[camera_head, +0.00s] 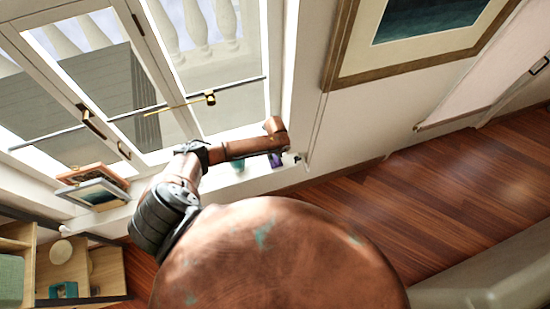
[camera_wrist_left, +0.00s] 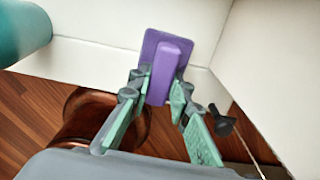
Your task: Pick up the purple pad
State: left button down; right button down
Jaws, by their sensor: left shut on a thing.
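The purple pad (camera_wrist_left: 165,70) is a flat purple piece with a raised block on it, in the middle of the left wrist view. My left gripper (camera_wrist_left: 160,98) has its two green-padded fingers on either side of the raised block and is shut on it. In the head view a small bit of the purple pad (camera_head: 276,160) shows beside my left arm's end, by the window sill. My left gripper (camera_head: 295,159) is mostly hidden there behind the copper-coloured wrist. My right gripper is not in view.
A teal object (camera_wrist_left: 20,35) stands to the left of the pad; it also shows on the sill in the head view (camera_head: 238,166). Picture frames (camera_head: 98,195) stand further left on the sill. Window panes rise behind. Wooden floor (camera_head: 440,190) to the right is clear.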

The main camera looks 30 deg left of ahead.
pick_arm(q)
notch_tip(320, 180, up, 3)
jog(key=s+r+p, duration=0.2)
jog(key=s+r, duration=0.8)
jog(key=s, duration=0.4)
jog(key=shift+d, duration=0.3)
jog(key=shift+f, duration=0.1)
